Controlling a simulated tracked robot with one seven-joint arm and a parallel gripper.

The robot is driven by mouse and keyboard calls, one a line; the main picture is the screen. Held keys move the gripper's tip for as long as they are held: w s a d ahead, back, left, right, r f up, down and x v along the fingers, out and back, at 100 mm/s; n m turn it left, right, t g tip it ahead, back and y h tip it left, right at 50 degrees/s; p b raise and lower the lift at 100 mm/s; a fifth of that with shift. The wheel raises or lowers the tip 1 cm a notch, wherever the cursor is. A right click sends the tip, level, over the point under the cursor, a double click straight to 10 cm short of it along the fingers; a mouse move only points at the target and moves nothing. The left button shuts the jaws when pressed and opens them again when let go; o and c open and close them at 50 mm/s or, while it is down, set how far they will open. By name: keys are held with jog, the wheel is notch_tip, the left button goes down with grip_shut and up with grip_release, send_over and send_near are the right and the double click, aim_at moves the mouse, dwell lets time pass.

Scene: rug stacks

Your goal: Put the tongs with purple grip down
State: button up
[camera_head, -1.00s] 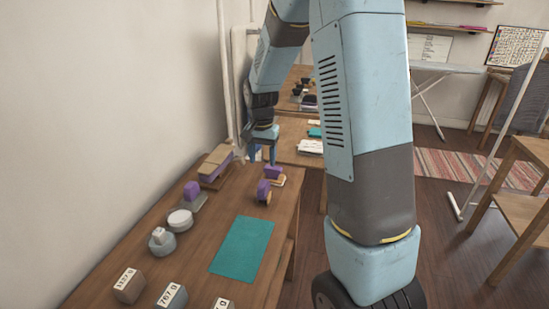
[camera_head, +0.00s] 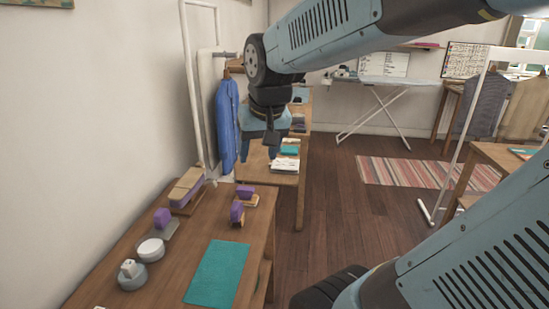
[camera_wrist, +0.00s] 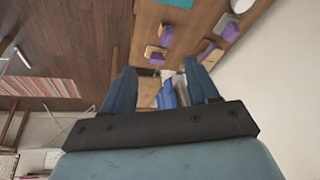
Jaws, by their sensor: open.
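My gripper (camera_head: 259,154) is open and hangs in the air beyond the far end of the near table. The wrist view shows its two fingers (camera_wrist: 159,68) spread apart with nothing held between them. I cannot make out tongs for certain. Several purple-topped things stand on the table: an upright purple piece (camera_head: 237,212), a purple piece on a pale wooden base (camera_head: 246,192), and a purple block on a grey base (camera_head: 162,217). A long wood-and-purple piece (camera_head: 186,190) lies by the wall.
The near wooden table (camera_head: 150,275) also bears a teal mat (camera_head: 217,273), a white round dish (camera_head: 151,248) and a grey weight (camera_head: 131,277). A blue garment (camera_head: 227,125) hangs on a rack behind. A second table (camera_head: 254,166) with folded cloths stands beyond.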

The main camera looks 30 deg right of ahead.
jog(key=s+r+n+t, duration=0.1)
jog(key=s, duration=0.6)
jog(key=shift+s+r+n, duration=0.2)
jog(key=shift+s+n, duration=0.1)
jog(key=shift+n, duration=0.1)
jog(key=shift+d, duration=0.1)
dwell(2.4)
